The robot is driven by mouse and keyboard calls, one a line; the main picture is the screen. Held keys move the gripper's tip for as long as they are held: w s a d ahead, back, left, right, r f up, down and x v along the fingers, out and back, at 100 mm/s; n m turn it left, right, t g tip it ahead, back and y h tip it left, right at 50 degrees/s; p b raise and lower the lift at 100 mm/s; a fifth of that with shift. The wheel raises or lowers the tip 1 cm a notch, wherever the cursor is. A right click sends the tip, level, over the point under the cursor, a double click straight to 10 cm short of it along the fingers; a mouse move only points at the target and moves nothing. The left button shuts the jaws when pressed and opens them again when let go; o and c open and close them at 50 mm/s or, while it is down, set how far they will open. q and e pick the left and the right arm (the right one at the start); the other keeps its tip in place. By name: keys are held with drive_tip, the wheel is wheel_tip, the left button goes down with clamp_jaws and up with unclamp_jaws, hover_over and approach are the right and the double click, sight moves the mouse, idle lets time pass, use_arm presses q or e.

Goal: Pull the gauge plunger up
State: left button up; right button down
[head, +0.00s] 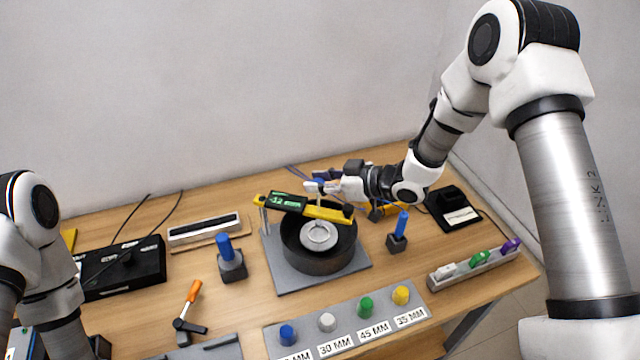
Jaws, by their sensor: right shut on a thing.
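The gauge (287,200) is a yellow bar with a green-lit display, lying across the top of a black round pot (318,258) on a grey plate. Its plunger (319,182) has a small blue top and rises from the bar near its middle. My right gripper (322,187) reaches in from the right and is shut on the plunger, just above the bar. The fingers hide part of the plunger. A pale ring-shaped part (319,236) sits inside the pot below the bar. My left arm is at the left edge; its gripper is not in view.
A front board holds blue, silver, green and yellow knobs (366,307). Blue-handled levers (230,258) (398,234) stand either side of the pot. An orange-handled lever (190,308) is at front left, a black box (125,268) at left, and a switch strip (474,263) at right.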

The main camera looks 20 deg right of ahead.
drive_tip(key=shift+w+r, duration=0.2)
drive_tip(key=c, duration=0.9)
unclamp_jaws()
drive_tip(key=shift+o, duration=0.2)
drive_tip(key=shift+a, duration=0.15)
drive_tip(key=shift+f, duration=0.1)
drive_tip(key=v, duration=1.2)
drive_tip(key=shift+w, duration=0.1)
